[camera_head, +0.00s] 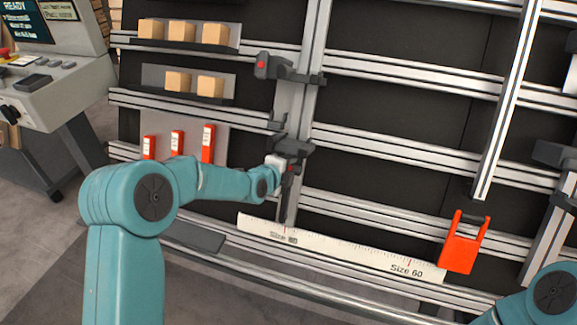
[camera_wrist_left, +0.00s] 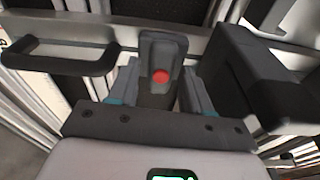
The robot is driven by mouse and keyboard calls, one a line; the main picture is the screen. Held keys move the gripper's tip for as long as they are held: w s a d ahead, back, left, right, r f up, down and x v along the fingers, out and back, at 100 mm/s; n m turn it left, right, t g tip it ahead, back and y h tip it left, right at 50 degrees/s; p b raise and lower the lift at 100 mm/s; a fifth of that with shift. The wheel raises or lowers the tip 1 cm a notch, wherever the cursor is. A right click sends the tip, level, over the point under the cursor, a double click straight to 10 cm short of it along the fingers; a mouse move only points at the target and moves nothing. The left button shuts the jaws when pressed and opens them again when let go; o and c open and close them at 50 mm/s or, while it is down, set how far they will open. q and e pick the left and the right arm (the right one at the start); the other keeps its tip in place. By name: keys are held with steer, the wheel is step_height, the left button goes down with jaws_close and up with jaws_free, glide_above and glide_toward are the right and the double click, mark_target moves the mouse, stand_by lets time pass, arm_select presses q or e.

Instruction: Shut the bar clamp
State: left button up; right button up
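The bar clamp (camera_head: 296,147) is a dark grey clamp on an upright rail in the middle of the gantry. In the left wrist view its lever (camera_wrist_left: 161,62) carries a red round button, with a black loop handle (camera_wrist_left: 62,54) to its left and a black block (camera_wrist_left: 250,75) to its right. My left gripper (camera_head: 284,164) is at the clamp. In the left wrist view my left gripper's fingers (camera_wrist_left: 160,95) lie on both sides of the lever, very close to it. Whether they press on it I cannot tell. My right gripper is out of view.
A second similar clamp (camera_head: 275,67) sits higher on the rail. A white size ruler (camera_head: 335,249) runs along the lower rail, with a red holder (camera_head: 462,248) at its right end. Shelves with wooden blocks (camera_head: 182,30) and red boxes (camera_head: 208,143) are at left. A control console (camera_head: 60,80) stands far left.

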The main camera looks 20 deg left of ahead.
arm_select(q)
steer(key=d+p+v, duration=0.1)
steer(key=v, duration=0.8)
steer(key=shift+d, duration=0.25)
steer(key=shift+s, duration=0.1)
